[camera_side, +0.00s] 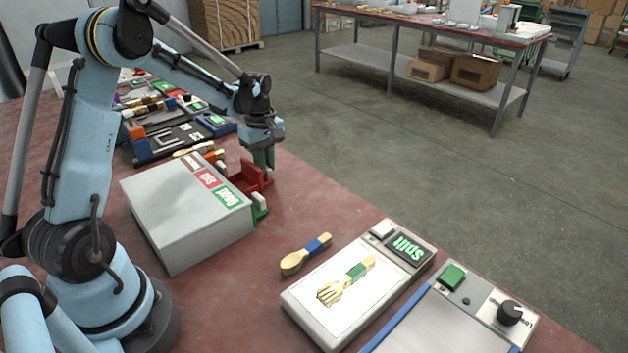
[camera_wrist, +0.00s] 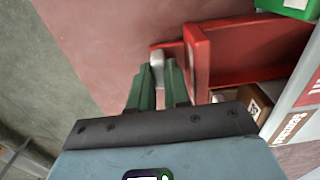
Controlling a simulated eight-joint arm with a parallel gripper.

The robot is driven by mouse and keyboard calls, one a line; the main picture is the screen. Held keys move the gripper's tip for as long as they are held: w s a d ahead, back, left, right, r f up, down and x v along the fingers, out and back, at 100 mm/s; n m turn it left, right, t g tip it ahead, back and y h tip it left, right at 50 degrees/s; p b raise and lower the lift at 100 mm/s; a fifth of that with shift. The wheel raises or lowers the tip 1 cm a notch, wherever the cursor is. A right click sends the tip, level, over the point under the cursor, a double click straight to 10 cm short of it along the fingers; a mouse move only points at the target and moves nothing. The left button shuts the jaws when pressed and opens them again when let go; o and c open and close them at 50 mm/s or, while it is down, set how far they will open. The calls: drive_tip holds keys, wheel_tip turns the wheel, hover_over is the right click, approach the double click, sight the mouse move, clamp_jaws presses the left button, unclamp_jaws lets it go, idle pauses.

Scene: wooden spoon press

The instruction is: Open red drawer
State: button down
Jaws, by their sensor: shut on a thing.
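The red drawer (camera_side: 250,178) sticks out of the grey drawer box (camera_side: 185,220), between the brown-labelled and green-labelled places. In the wrist view the red drawer (camera_wrist: 197,62) shows its front panel, side walls and part of its open inside. My gripper (camera_side: 264,158) points down at the drawer's front. In the wrist view its green fingers (camera_wrist: 160,78) are shut on the pale handle (camera_wrist: 157,57) of the red drawer, just outside the front panel. The fingers partly hide the handle.
A green drawer front (camera_side: 260,207) with a pale handle sits beside the red drawer. A wooden spoon (camera_side: 305,254) lies on the red table, near a panel reading "split" (camera_side: 408,250). Tools and parts crowd the table behind the box.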

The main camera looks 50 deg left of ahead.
drive_tip(key=w, duration=0.8)
drive_tip(key=shift+w, duration=0.1)
drive_tip(key=c, duration=1.4)
unclamp_jaws()
drive_tip(key=shift+o, duration=0.2)
wheel_tip(320, 180, up, 12)
drive_tip(key=shift+r, duration=0.1)
